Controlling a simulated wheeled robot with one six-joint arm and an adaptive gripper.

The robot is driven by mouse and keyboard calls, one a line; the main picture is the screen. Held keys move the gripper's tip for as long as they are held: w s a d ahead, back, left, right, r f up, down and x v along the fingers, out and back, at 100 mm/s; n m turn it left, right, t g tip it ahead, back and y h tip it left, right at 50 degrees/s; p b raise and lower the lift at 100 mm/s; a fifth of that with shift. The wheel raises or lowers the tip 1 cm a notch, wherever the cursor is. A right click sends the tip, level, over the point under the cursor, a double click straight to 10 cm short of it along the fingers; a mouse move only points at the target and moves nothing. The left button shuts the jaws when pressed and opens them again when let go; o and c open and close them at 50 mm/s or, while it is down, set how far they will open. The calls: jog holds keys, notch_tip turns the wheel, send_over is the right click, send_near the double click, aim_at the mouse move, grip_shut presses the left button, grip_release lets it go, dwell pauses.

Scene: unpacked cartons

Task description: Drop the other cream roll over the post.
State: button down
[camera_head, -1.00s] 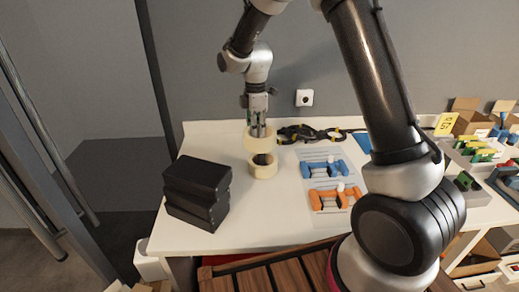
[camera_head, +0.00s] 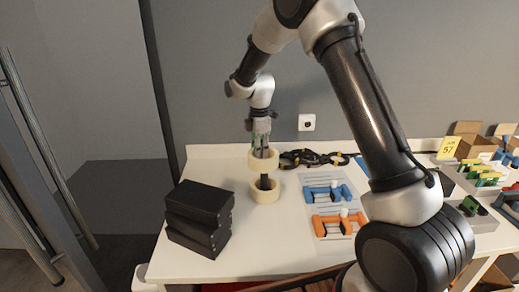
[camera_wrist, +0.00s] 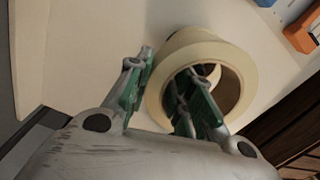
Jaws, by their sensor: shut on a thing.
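My gripper (camera_head: 260,150) is shut on the wall of a cream roll (camera_head: 263,162) and holds it above the table. In the wrist view, one finger of my gripper (camera_wrist: 162,82) is outside the roll (camera_wrist: 226,52) and one is inside its hole. Directly below in the head view, a second cream roll (camera_head: 266,196) lies flat on the table around a dark post (camera_head: 265,183). The held roll appears over the post with a small gap above the lower roll. Whether the post's top enters the held roll's hole is hidden.
A stack of black boxes (camera_head: 200,215) stands to the left on the white table (camera_head: 290,243). Behind the rolls are dark goggles (camera_head: 312,158) by the wall. To the right lies a tray with blue (camera_head: 327,192) and orange clamps (camera_head: 337,224).

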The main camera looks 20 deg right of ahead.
jog(key=shift+f, duration=2.05)
jog(key=c, duration=1.2)
grip_release()
jog(key=shift+o, duration=0.5)
jog(key=o, duration=0.3)
jog(key=shift+r, duration=4)
